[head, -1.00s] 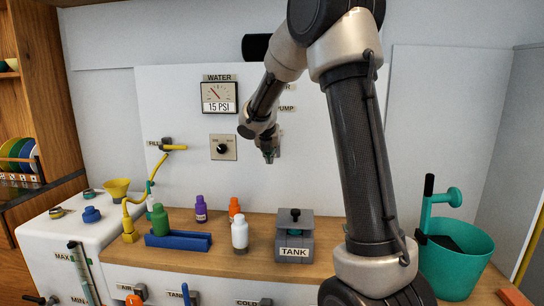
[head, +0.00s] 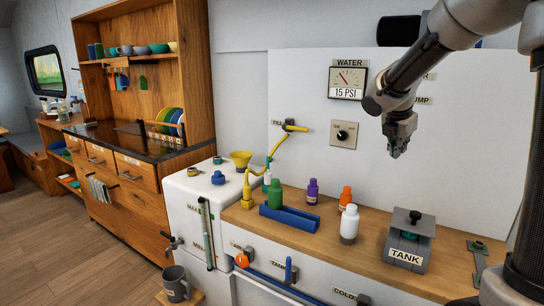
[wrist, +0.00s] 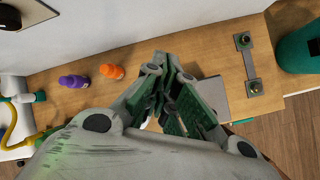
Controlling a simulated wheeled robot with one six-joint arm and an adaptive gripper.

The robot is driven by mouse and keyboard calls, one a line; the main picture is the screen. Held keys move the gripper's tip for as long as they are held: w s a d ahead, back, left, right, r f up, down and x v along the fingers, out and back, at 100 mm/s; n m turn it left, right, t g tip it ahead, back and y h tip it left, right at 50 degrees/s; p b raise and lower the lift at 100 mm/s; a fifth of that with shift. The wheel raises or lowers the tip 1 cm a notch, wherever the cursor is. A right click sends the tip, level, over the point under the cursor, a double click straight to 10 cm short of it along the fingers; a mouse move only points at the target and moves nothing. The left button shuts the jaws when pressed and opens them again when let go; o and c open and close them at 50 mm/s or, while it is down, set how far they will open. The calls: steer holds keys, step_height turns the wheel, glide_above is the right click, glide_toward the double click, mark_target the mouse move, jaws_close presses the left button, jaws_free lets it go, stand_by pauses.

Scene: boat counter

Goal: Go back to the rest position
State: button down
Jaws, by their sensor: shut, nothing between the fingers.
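My gripper (head: 397,150) hangs above the right part of the wooden counter (head: 375,222), in front of the white wall panel. Its fingers are shut and empty. In the wrist view my gripper (wrist: 168,75) points over the counter, and its fingers partly hide the grey tank box (wrist: 212,92). In the head view the tank box (head: 408,240) stands below and slightly right of my gripper, clear of it. My arm comes in from the upper right.
On the counter are a white bottle (head: 349,224), an orange bottle (head: 345,197), a purple bottle (head: 312,190) and a green bottle (head: 275,193) by a blue tray (head: 289,220). A yellow funnel (head: 241,160) stands on the white tank at left. A grey mug (head: 175,283) sits lower left.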

steer(key=s+a+m+y, duration=0.2)
steer(key=s+m, duration=0.9)
steer(key=s, duration=0.5)
steer(key=s+a+m+y, duration=0.2)
steer(key=s+m, duration=0.9)
steer(key=s, duration=0.5)
steer(key=shift+a+f+m+g, duration=0.2)
steer(key=shift+m+g, duration=0.1)
steer(key=shift+m, duration=0.1)
